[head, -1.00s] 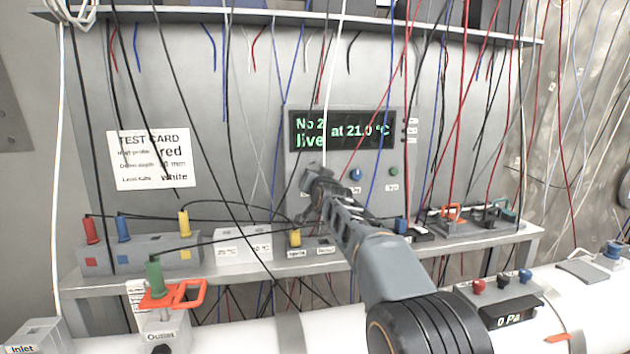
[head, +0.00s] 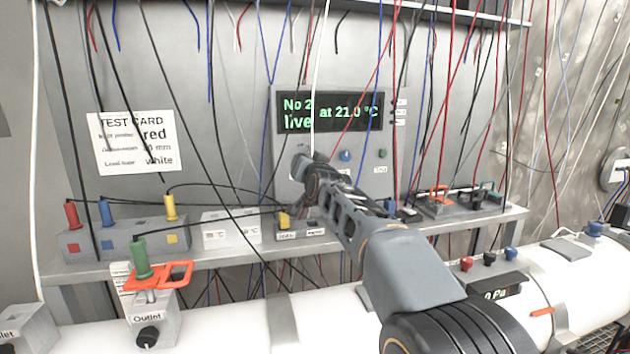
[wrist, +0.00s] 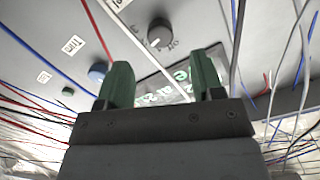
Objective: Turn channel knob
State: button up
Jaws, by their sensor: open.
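A black round knob (wrist: 160,33) with small markings around it sits on the grey instrument panel (head: 285,115). I take it for the channel knob. In the wrist view it lies beyond and above the two green fingers of my gripper (wrist: 162,82), roughly in line with the gap between them. The fingers are open, with nothing between them, and apart from the knob. In the head view my gripper (head: 306,172) is in front of the panel's lower left part and hides the knob. The panel's display (head: 330,110) reads "No 2 live at 21.0 °C".
A blue button (head: 345,156) and a green button (head: 382,154) are right of the gripper on the panel. Loose hanging wires cross the space around it. A shelf (head: 230,258) with connectors runs below, and a white pipe (head: 240,320) lies in front.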

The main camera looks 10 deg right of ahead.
jog(key=s, duration=0.8)
